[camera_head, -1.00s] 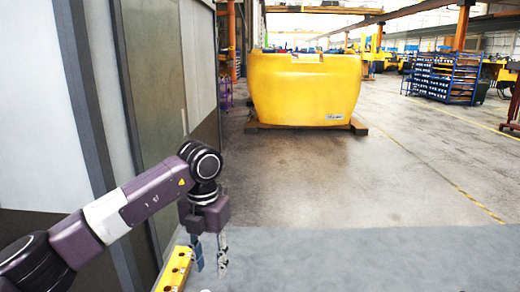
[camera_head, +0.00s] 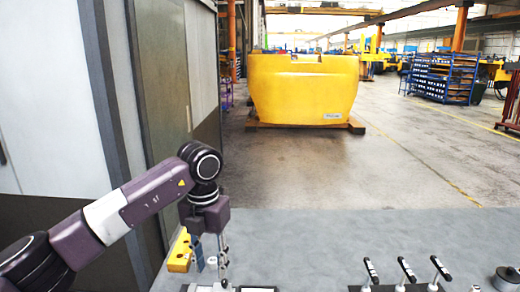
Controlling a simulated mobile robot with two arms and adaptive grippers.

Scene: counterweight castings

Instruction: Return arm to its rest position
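My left arm comes in from the left and bends down at its wrist. My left gripper (camera_head: 210,262) hangs pointing down over the left part of the grey table (camera_head: 310,240). Its two fingers are apart, and I see nothing held between them. A small round white thing shows behind the gap between the fingers, and I cannot tell what it is. A yellow block with dark holes (camera_head: 180,250) lies just left of the fingers. My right arm and gripper are not in view.
Three levers with black grips (camera_head: 404,270) stand at the table's front right, with a dark round knob (camera_head: 508,278) beyond them. A grey cabinet wall (camera_head: 50,100) stands close on the left. A large yellow casting (camera_head: 305,90) rests on the floor behind. The table's middle is clear.

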